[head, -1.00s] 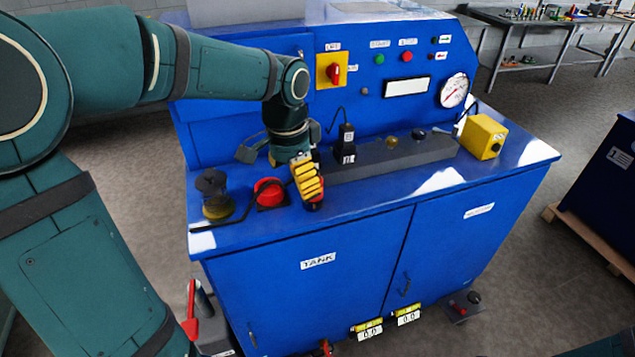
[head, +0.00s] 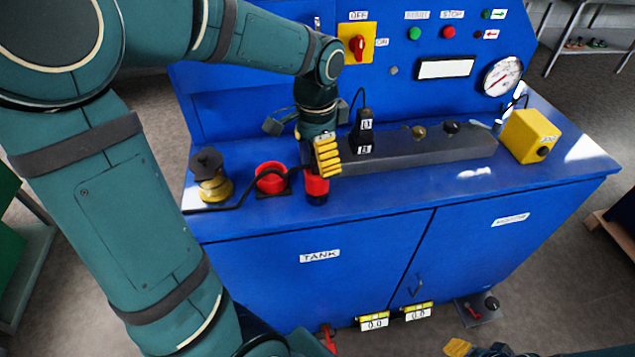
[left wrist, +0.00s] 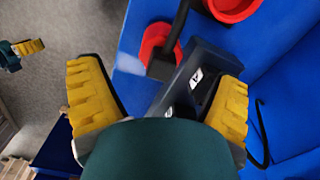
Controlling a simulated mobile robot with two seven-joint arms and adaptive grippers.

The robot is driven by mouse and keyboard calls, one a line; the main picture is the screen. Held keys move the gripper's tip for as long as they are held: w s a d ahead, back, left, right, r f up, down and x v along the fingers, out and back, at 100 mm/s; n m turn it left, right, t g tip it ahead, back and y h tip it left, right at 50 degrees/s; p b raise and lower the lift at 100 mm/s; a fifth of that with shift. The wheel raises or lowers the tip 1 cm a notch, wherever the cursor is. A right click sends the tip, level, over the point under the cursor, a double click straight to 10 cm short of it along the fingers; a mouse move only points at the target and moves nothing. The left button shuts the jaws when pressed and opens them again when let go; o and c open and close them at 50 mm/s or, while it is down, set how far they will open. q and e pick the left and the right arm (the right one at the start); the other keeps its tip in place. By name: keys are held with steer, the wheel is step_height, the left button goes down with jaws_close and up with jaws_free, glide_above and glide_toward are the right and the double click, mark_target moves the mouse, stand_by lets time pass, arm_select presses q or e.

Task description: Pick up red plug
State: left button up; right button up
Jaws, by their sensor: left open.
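The red plug (head: 317,187), with a black lower end, stands at the bench's front edge in the head view. A black cable runs left from it. My left gripper (head: 327,157) is open, just above and behind the plug, and hides its top. In the left wrist view a red round part (left wrist: 153,42) with a dark cable across it, apparently the plug, lies beyond the spread yellow fingers (left wrist: 162,100), not between the tips. My right gripper (head: 458,347) shows only a yellow finger at the bottom edge.
A red cup (head: 270,177) stands left of the plug, with a brass-and-black fitting (head: 212,180) farther left. A grey block (head: 430,152) carrying a black labelled box (head: 363,137) lies to the right. A yellow box (head: 527,137) is at the right end.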

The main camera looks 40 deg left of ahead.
mark_target(316, 174)
arm_select(q)
steer(key=shift+w+f+b, duration=0.1)
steer(key=shift+f+b, duration=0.2)
steer(key=shift+f, duration=2.65)
steer(key=shift+c, duration=0.2)
steer(key=c, duration=1.4)
